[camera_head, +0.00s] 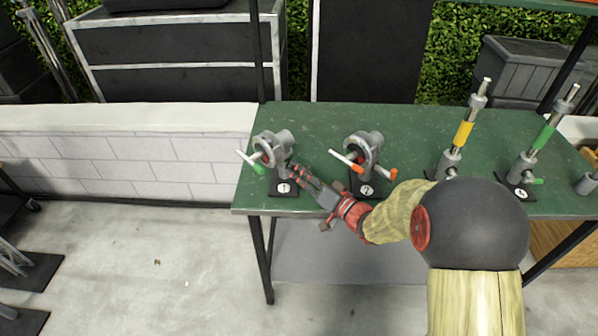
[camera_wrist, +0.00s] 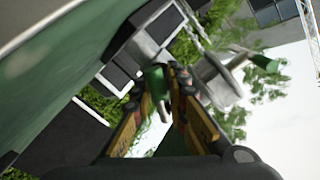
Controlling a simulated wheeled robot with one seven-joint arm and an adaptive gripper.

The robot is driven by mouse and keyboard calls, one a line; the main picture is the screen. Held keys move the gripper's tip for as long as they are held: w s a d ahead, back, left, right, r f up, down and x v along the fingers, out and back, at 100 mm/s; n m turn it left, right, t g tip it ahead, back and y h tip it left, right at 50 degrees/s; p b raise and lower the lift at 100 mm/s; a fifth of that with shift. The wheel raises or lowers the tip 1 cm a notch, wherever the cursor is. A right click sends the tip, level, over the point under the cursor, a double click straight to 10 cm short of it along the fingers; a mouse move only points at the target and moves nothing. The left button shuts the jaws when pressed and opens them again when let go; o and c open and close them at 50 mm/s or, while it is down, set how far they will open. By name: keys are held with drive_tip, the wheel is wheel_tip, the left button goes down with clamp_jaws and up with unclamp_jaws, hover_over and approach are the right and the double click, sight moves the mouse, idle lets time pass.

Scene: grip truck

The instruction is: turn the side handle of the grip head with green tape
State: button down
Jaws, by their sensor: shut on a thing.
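The grip head with green tape (camera_head: 272,146) is a grey metal clamp on a dark base plate at the left end of the green table. One green-taped handle (camera_head: 250,161) sticks out on its left side. In the wrist view the grey head (camera_wrist: 214,78) shows tilted on the right, with a green handle (camera_wrist: 265,63) beyond it. My gripper (camera_head: 296,170) is at the right side of this head. In the wrist view its fingers (camera_wrist: 166,90) are shut on another green side handle (camera_wrist: 155,77). The fingers hide part of it.
A similar grip head with orange-taped handles (camera_head: 366,148) stands just right of my gripper. Farther right are upright posts with yellow tape (camera_head: 463,134) and green tape (camera_head: 543,137). The green table (camera_head: 315,127) has free room behind the heads.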

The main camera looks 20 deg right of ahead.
drive_tip(key=shift+f+n, duration=0.1)
drive_tip(key=shift+n, duration=0.4)
drive_tip(key=c, duration=1.7)
unclamp_jaws()
